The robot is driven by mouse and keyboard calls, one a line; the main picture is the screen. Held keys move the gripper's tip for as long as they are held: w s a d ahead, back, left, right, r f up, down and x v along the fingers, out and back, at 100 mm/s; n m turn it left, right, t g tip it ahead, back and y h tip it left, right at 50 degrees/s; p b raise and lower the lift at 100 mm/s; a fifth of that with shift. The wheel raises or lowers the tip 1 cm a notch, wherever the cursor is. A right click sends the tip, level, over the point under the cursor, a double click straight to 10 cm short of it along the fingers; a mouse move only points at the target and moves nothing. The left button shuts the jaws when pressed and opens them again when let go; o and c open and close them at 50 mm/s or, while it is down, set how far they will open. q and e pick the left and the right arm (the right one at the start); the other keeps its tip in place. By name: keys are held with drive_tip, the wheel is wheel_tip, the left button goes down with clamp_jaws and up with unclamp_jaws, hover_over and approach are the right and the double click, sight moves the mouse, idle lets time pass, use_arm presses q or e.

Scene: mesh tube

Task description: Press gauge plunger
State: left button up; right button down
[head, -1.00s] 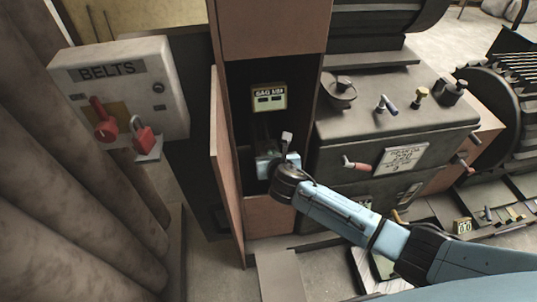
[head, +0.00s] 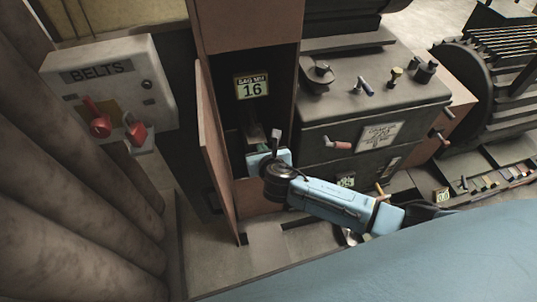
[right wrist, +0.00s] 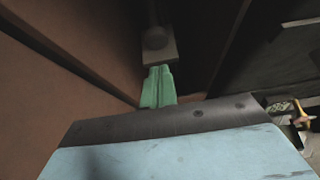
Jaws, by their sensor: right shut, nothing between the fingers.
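The gauge display (head: 252,87) hangs inside a narrow brown cabinet and reads 16 in the head view. In the head view my right gripper (head: 260,154) is inside the cabinet opening below the display, and my wrist hides much of that spot. My left gripper is not in view.
The cabinet's open door (head: 216,165) stands at the left of the opening. A BELTS box (head: 110,95) with red handles is further left. A dark machine (head: 370,110) with knobs and levers is close on the right, above my right forearm.

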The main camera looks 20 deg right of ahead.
drive_tip(key=p+v, duration=0.1)
drive_tip(key=v, duration=0.5)
drive_tip(key=shift+s, duration=0.35)
drive_tip(key=shift+a+r, duration=0.1)
drive_tip(key=shift+a, duration=0.05)
drive_tip(key=s+d+f+m+g, duration=0.25)
drive_tip(key=s+f+m, duration=0.25)
drive_tip(key=f, duration=0.3)
drive_tip(key=s+d+f+m+g, duration=0.2)
drive_tip(key=s+d+f+m, duration=0.15)
drive_tip(key=f+m, duration=0.35)
drive_tip(key=s+d+f+m+g, duration=0.2)
drive_tip(key=s+f+m, duration=0.25)
drive_tip(key=f, duration=0.55)
drive_tip(key=s+d+f+m+g, duration=0.1)
drive_tip(key=s+f+m, duration=0.2)
drive_tip(key=s, duration=0.6)
drive_tip(key=s+d+f+m+g+b, duration=0.1)
drive_tip(key=s+f+m, duration=0.3)
drive_tip(key=s+m, duration=0.4)
drive_tip(key=s+f+m+g, duration=0.2)
drive_tip(key=s+f+m, duration=0.2)
drive_tip(key=s, duration=0.7)
drive_tip(key=shift+d+f+m+y, duration=0.25)
drive_tip(key=shift+d+m+y, duration=0.15)
drive_tip(key=shift+m, duration=0.25)
drive_tip(key=c, duration=2.2)
unclamp_jaws()
drive_tip(key=shift+w+g, duration=0.1)
drive_tip(key=shift+g, duration=0.15)
